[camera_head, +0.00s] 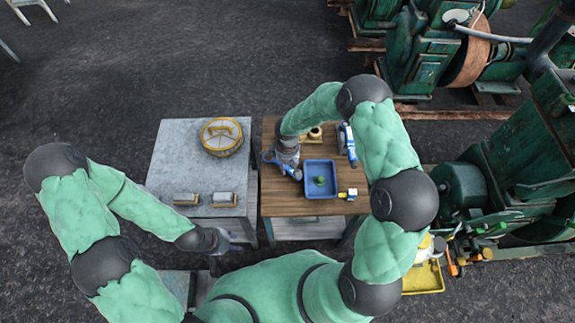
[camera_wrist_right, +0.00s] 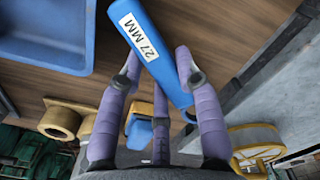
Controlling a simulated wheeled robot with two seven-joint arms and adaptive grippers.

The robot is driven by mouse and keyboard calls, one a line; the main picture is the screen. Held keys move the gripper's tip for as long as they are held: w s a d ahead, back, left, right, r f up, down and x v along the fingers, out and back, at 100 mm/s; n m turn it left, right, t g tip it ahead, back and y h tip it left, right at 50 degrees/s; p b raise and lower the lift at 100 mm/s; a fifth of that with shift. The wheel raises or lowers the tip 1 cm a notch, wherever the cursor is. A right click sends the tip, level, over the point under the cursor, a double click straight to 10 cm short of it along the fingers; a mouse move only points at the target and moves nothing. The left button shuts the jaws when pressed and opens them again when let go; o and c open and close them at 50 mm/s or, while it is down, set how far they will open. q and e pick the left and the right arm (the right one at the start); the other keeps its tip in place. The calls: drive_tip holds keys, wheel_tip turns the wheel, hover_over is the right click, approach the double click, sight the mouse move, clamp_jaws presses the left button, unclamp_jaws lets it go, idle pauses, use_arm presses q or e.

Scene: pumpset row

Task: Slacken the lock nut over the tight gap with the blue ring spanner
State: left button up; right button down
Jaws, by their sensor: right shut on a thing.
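The blue ring spanner (camera_wrist_right: 150,42) carries a white "27 MM" label. My right gripper (camera_wrist_right: 158,75) is shut on it, with its fingers on both sides of the handle. In the head view the spanner (camera_head: 292,171) is over the left edge of the wooden table, left of the blue tray, and my right gripper (camera_head: 284,158) is above it.
The blue tray (camera_head: 306,191) holds a small green thing (camera_head: 320,181). A blue-and-white object (camera_head: 347,142) and a yellow-and-white item (camera_head: 348,194) are on the wooden table. The grey table (camera_head: 172,160) bears a round yellow basket (camera_head: 222,137) and two small grey blocks. Green machinery stands at right.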

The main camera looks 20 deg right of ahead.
drive_tip(key=shift+f+b, duration=0.6)
drive_tip(key=shift+f, duration=0.05)
drive_tip(key=c, duration=0.8)
unclamp_jaws()
wheel_tip(320, 180, up, 12)
drive_tip(key=shift+w, duration=0.1)
idle(0.6)
